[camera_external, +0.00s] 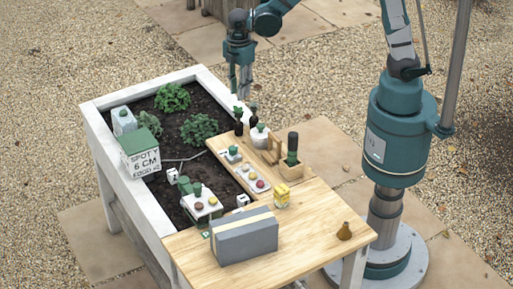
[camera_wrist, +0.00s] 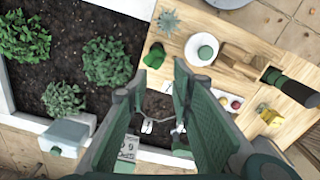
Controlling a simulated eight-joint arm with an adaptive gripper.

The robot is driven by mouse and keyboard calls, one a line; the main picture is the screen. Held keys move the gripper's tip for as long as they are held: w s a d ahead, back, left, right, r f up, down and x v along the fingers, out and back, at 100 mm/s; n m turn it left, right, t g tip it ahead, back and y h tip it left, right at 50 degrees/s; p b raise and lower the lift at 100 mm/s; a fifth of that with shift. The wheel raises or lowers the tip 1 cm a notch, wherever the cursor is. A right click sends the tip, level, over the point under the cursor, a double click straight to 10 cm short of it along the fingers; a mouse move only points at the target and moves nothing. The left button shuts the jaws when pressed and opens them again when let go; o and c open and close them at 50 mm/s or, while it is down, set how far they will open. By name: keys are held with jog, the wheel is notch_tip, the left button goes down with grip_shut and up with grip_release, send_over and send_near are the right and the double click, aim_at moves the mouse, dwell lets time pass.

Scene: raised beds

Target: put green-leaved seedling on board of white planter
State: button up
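The green-leaved seedling (camera_external: 238,114) stands upright in a small dark pot at the far end of the wooden board (camera_external: 218,148). In the wrist view, its bright leaves (camera_wrist: 154,56) show just beyond my fingertips, near the board's edge (camera_wrist: 146,77). The white planter (camera_external: 110,150) holds dark soil beside the board. My gripper (camera_external: 241,92) points down above the seedling, apart from it as far as I can tell. In the wrist view, the fingers of my gripper (camera_wrist: 160,73) are spread with nothing held. The seedling's pot is mostly hidden there.
A greyer seedling (camera_wrist: 168,20) and a white pot with a green top (camera_wrist: 203,50) stand close by. A wooden box with a dark bottle (camera_external: 292,150) and a yellow tin (camera_external: 282,196) lie further along. Leafy plants (camera_external: 198,129) grow in the soil.

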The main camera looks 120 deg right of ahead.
jog(key=a+r+t, duration=0.1)
jog(key=a+r, duration=0.7)
jog(key=a, duration=0.1)
jog(key=s+a+r+m+t, duration=0.1)
jog(key=s+a+r+t, duration=0.2)
jog(key=a, duration=0.8)
jog(key=s+a+r+m+t, duration=0.2)
jog(key=s+a+r, duration=0.4)
jog(key=s+a, duration=0.4)
jog(key=shift+a+r+t, duration=0.35)
jog(key=shift+a+t, duration=0.15)
jog(key=shift+a, duration=0.7)
